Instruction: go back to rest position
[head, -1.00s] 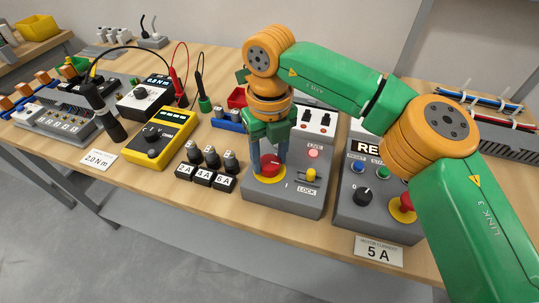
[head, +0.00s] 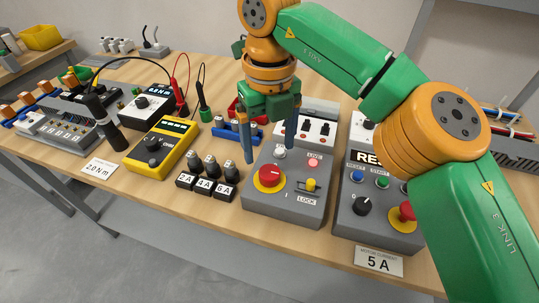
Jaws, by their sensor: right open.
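My right gripper (head: 271,146) hangs above the grey switch box in the head view. Its two blue fingers are spread apart with nothing between them. The grey switch box (head: 293,205) has a red rotary knob (head: 268,175) on a yellow plate and a small yellow lock lever (head: 311,185). The fingertips are behind and above the knob, apart from it. My right arm comes in from the right and covers part of the grey control box (head: 375,226). My left gripper is not in the view.
A yellow multimeter (head: 160,147), several fuses with 2A, 4A and 6A labels (head: 207,186), and a black screwdriver-like tool (head: 104,122) stand on the wooden bench (head: 228,68). A "5 A" card (head: 379,261) lies at the front edge. Open floor is in front.

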